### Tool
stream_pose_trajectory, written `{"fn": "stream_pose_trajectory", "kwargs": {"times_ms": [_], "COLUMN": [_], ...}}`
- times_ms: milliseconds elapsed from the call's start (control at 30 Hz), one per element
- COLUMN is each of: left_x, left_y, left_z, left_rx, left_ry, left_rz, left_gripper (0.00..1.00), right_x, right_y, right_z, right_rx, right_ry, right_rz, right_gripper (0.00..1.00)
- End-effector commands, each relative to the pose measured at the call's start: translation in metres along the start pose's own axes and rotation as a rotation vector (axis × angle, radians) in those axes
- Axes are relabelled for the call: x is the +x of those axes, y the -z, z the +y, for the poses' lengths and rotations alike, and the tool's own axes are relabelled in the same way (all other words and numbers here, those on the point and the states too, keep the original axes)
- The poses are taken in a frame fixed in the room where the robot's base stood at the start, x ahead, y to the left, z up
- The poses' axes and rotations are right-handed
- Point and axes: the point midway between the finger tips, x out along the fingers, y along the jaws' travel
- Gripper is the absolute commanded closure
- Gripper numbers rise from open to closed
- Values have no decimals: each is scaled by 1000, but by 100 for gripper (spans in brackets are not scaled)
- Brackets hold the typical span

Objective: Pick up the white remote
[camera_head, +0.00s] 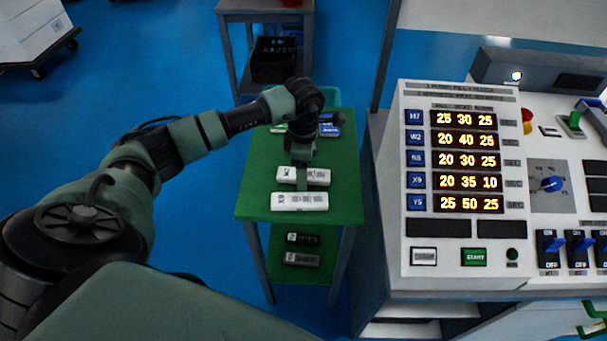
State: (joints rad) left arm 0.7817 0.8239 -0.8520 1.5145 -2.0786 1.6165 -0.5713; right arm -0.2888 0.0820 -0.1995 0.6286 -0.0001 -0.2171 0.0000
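Two white remotes lie on the green table. The nearer white remote (299,202) is close to the table's front edge, and the farther white remote (290,175) lies just behind it. My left arm reaches in from the left, and my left gripper (303,178) points down at the farther white remote. Its fingers overlap that remote in the picture. I cannot tell whether they touch it or are closed on it. My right gripper is not in view.
The green table (258,190) also holds blue and white items (330,128) behind my gripper. Dark items (302,240) lie on its lower shelf. A control panel (455,180) with lit numbers stands close on the right. A rack with a black bin (274,58) is behind.

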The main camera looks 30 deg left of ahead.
Motion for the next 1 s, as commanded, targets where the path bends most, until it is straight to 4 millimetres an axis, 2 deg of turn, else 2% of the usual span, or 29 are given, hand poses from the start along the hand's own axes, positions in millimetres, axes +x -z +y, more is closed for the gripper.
{"fn": "stream_pose_trajectory", "kwargs": {"times_ms": [33, 67, 200, 300, 567, 767, 867, 1000], "left_x": [0, 0, 0, 0, -2, -16, -32, -67], "left_y": [0, 0, 0, 0, -1, -1, -1, -1], "left_z": [0, 0, 0, 0, 0, 1, 1, 2], "left_rx": [0, 0, 0, 0, 0, 0, 0, 1], "left_ry": [0, 0, 0, 0, -1, -3, -6, -8], "left_rz": [0, -1, -1, -1, -2, -3, -3, -5], "left_gripper": [33, 38, 77, 100, 100, 100, 100, 100], "right_x": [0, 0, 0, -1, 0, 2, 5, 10], "right_y": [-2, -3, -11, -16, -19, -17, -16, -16], "right_z": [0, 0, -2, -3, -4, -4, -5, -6], "right_rx": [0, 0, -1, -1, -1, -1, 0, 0], "right_ry": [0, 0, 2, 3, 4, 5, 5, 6], "right_rz": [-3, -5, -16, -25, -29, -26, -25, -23], "right_gripper": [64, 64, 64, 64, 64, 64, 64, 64]}}
